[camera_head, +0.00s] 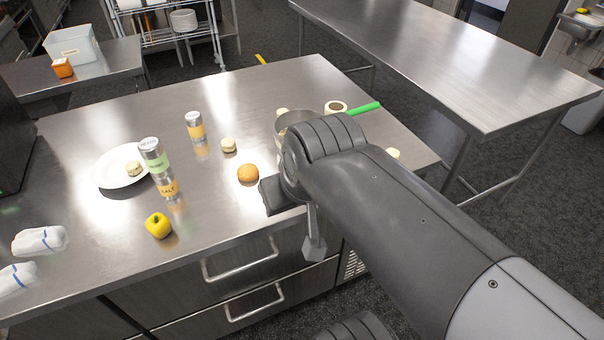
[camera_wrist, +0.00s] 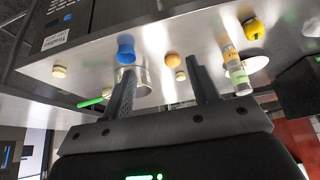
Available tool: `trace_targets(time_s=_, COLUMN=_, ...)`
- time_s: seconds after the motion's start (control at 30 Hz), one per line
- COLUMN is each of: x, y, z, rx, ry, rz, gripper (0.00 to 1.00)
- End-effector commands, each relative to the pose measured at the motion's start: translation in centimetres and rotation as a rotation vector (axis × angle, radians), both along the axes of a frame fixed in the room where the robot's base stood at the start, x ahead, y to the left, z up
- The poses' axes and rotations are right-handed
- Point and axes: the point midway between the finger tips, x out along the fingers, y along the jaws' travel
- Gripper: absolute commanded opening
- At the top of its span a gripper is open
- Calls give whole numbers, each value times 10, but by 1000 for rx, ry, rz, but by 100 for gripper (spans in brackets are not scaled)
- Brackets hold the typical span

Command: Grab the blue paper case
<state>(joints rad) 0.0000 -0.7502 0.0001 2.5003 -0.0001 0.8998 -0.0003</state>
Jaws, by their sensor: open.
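The blue paper case (camera_wrist: 126,48) shows in the wrist view on the steel counter, near the counter's front edge and in front of a metal pot. It lies just beyond the tip of the left finger in the picture; the view does not show whether they touch. My gripper (camera_wrist: 160,66) is open, with its two fingers spread wide and nothing visible held between them. In the head view my arm reaches over the right part of the counter. There the blue paper case cannot be seen, and my arm covers that area.
A metal pot (camera_head: 292,118), a green handle (camera_head: 363,108) and an orange-brown bun (camera_head: 248,173) are near my arm. Shakers (camera_head: 195,127), a white plate (camera_head: 108,168) and a yellow pepper (camera_head: 158,225) stand farther left. The counter's back middle (camera_head: 270,78) is clear.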

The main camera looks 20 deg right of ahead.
Motion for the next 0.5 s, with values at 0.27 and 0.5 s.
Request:
trace_targets(time_s=0.27, x=0, y=0, z=0, rx=0, ry=0, rz=0, gripper=32)
trace_targets(time_s=0.5, x=0, y=0, z=0, rx=0, ry=0, rz=-1, gripper=13)
